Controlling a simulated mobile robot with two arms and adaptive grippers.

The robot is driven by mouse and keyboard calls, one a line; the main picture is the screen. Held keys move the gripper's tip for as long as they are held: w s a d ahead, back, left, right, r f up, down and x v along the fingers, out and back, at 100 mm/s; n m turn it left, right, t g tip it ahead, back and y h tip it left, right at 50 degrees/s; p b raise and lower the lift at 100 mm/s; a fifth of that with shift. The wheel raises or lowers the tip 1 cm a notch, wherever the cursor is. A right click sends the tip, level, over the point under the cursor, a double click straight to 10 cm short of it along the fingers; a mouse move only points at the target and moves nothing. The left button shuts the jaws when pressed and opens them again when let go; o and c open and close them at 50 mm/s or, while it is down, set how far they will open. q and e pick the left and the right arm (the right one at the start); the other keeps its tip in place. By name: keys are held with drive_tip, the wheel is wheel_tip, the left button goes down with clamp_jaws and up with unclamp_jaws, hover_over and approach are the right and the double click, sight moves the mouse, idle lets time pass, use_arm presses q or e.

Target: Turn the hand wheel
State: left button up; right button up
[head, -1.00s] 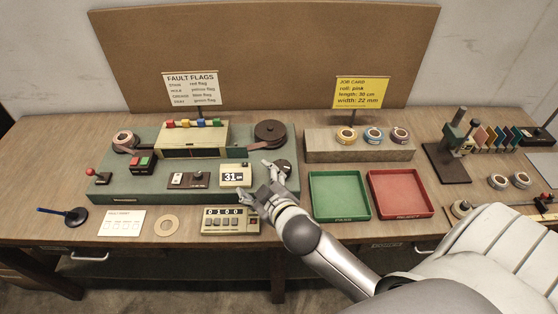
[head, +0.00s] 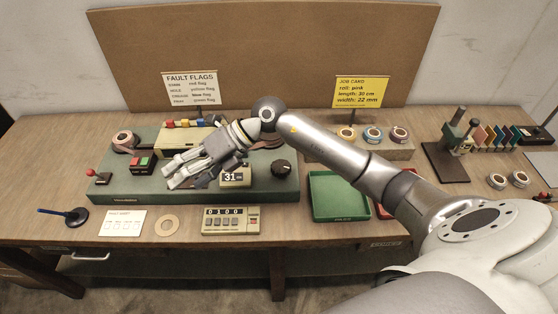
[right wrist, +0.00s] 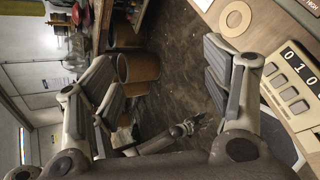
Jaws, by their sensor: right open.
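A black round knob (head: 282,168) with a small light mark sits at the right end of the green machine base (head: 262,189); it is the part that looks most like a hand wheel. In the head view my right gripper (head: 171,177) is open and empty, its fingers pointing left over the middle of the machine, away from the knob. My left gripper (right wrist: 200,122) shows small and low in that view.
A display reading 31 (head: 234,177) stands left of the knob. A counter (head: 230,220) is in front. A red-knobbed lever (head: 91,173) and red-green buttons (head: 142,162) are at left.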

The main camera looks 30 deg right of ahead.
drive_tip(key=w+d+f+g+h, duration=0.1)
drive_tip(key=w+d+f+h, duration=0.15)
drive_tip(key=d+h, duration=0.8)
drive_tip(key=r+m+g, duration=0.1)
drive_tip(key=g, duration=0.1)
hover_over(280, 165)
drive_tip(key=shift+h, duration=0.45)
wheel_tip(280, 165, down, 10)
drive_tip(key=p, duration=0.3)
drive_tip(key=shift+f, duration=0.15)
drive_tip(key=c, duration=1)
